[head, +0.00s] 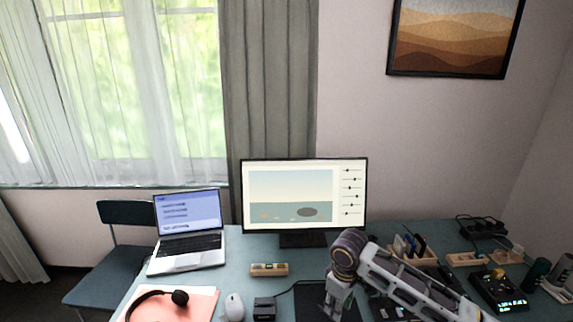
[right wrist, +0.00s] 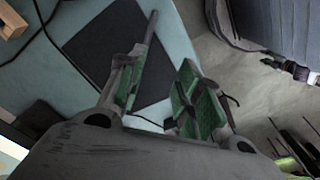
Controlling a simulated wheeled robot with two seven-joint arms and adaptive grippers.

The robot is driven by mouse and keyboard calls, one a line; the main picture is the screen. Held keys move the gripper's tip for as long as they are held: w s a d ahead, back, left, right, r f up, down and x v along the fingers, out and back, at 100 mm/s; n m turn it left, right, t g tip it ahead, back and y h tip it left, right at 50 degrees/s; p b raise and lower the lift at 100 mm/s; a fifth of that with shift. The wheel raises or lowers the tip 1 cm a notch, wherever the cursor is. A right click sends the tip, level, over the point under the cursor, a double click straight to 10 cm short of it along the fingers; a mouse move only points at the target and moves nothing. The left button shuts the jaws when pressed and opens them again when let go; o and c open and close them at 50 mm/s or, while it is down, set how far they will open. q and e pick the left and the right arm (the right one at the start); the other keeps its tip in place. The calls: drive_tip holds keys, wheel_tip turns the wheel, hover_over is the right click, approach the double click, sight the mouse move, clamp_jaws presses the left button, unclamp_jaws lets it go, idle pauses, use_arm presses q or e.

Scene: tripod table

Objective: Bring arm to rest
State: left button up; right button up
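My right arm comes in from the lower right in the head view. Its gripper (head: 338,300) points down over the dark mat (head: 308,300) near the desk's front edge. In the right wrist view the two fingers of the right gripper (right wrist: 163,88) stand apart, with green pads and nothing seen held between them. The dark mat (right wrist: 115,50) lies beyond them on the blue-grey desk (right wrist: 182,50). My left gripper is not in view.
A monitor (head: 290,195) stands at the desk's back, with a laptop (head: 188,225) to its left. A small level (head: 269,269), mouse (head: 234,306) and headset (head: 180,297) lie left of the gripper. A wooden organizer (head: 425,258) and lit device (head: 498,290) are right.

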drive_tip(key=shift+s+a+f+t+y, duration=0.7)
drive_tip(key=shift+s+a+f+y, duration=0.7)
drive_tip(key=shift+s+a, duration=2.35)
drive_tip(key=s+d+f+m+t+h, duration=0.25)
drive_tip(key=s+d+m, duration=0.45)
drive_tip(key=s+d, duration=0.65)
wheel_tip(320, 180, down, 34)
drive_tip(key=s+d+g, duration=0.2)
drive_tip(key=s+d+f, duration=0.2)
drive_tip(key=s+f, duration=0.7)
drive_tip(key=s, duration=0.1)
drive_tip(key=s+d+f+g, duration=0.1)
drive_tip(key=s+d+f, duration=0.2)
drive_tip(key=s+f, duration=0.7)
drive_tip(key=shift+s+d+n, duration=0.2)
drive_tip(key=shift+s+n, duration=0.2)
drive_tip(key=shift+s, duration=0.25)
drive_tip(key=shift+h, duration=0.25)
